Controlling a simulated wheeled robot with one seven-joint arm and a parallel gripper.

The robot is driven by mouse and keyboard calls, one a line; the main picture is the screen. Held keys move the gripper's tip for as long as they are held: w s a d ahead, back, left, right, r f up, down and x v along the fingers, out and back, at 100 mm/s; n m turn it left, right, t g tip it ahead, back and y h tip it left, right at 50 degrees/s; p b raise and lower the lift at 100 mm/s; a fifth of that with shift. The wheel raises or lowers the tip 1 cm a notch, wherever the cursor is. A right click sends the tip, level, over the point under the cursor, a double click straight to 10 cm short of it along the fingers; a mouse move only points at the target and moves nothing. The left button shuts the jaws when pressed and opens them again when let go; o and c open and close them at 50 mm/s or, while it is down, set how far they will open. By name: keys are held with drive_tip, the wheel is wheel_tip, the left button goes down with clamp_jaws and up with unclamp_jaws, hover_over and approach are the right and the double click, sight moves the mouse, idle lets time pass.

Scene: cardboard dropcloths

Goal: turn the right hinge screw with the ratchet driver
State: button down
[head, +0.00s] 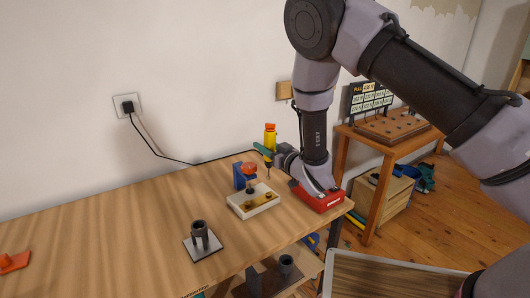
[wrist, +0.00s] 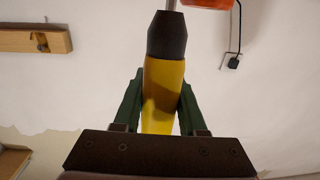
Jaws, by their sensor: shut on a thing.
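The ratchet driver has a yellow handle (head: 270,139) with an orange top and a thin shaft pointing down. My gripper (head: 264,152), with green fingers, is shut on the handle. In the wrist view the green fingers (wrist: 161,90) press both sides of the yellow handle (wrist: 163,82), below a black collar. A pale block (head: 244,210) on the bench carries a brass hinge (head: 257,201) with screw heads. The driver stands about upright over the block's right part, near the right hinge screw. I cannot tell whether its tip touches the screw; the wrist view cuts the tip off.
A blue stand with an orange-red top (head: 249,169) is close behind the block. A red box (head: 320,198) lies near the bench's right edge, beside my arm. A grey cylinder on a plate (head: 200,236) is in front. The bench's left half (head: 100,225) is mostly clear.

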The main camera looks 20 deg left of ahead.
drive_tip(key=shift+r, duration=0.35)
